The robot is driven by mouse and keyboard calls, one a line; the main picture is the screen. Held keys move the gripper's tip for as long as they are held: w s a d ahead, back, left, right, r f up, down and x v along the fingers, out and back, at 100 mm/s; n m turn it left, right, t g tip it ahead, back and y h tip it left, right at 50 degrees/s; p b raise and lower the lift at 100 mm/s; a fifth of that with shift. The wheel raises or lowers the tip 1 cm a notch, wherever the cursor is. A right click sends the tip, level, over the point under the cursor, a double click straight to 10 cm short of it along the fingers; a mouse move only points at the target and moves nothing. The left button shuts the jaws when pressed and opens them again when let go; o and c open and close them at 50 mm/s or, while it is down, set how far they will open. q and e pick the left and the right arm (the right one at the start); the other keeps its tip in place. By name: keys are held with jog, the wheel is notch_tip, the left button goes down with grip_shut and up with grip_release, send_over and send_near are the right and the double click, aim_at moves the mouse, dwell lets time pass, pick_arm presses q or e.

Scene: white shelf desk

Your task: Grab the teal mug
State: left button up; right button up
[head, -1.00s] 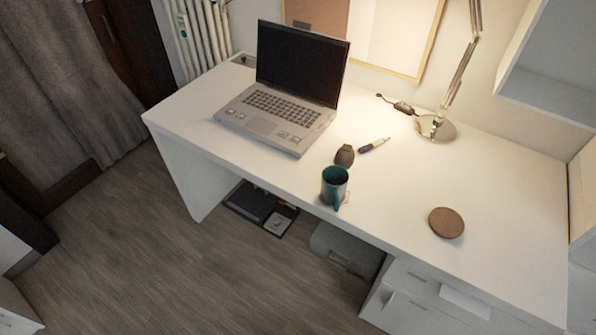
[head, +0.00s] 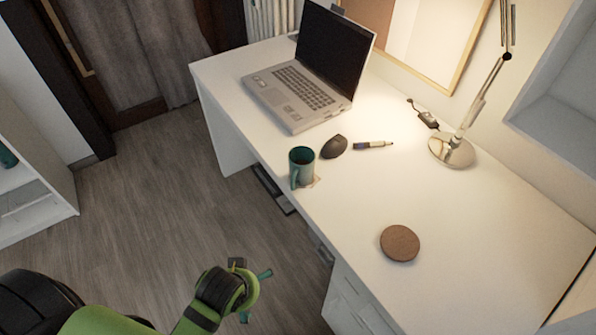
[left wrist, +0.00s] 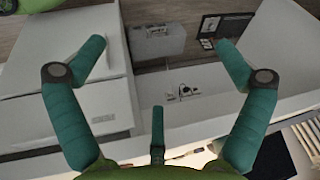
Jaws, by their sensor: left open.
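The teal mug (head: 302,166) stands upright near the front edge of the white desk (head: 460,250), with its handle toward the front. A small flat pale piece shows under or beside its base. My left gripper (head: 256,292) is in front of the desk, over the floor, below and left of the mug in the head view and well apart from it. In the left wrist view my left gripper (left wrist: 158,55) has its teal fingers spread wide with nothing between them. The mug does not show in the left wrist view. My right gripper is not in view.
A dark mouse (head: 334,147) and a marker (head: 373,145) lie right of the mug, with a laptop (head: 300,90) behind. A brown round coaster (head: 400,243) lies on the desk's right part. A lamp (head: 452,150) stands at the back. Drawers (head: 350,303) sit under the desk.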

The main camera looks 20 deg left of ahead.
pick_arm(q)
jog(key=w+a+r+t+y, duration=0.1)
jog(key=w+r+t+y, duration=0.15)
jog(key=w, duration=0.25)
jog(key=m+t+y, duration=0.3)
jog(key=m+t, duration=0.2)
jog(key=t, duration=0.3)
send_near(300, 172)
jog(key=x, duration=0.2)
jog(key=shift+w+d+f, duration=0.1)
jog(key=shift+w+f, duration=0.1)
jog(key=shift+w, duration=0.6)
jog(key=x, duration=0.3)
jog(key=a+p+x, duration=0.1)
jog(key=x, duration=0.2)
jog(key=shift+s+f+p, duration=0.1)
jog(key=shift+s+p, duration=0.1)
jog(key=shift+p, duration=0.1)
jog(key=shift+d, duration=0.1)
grip_shut()
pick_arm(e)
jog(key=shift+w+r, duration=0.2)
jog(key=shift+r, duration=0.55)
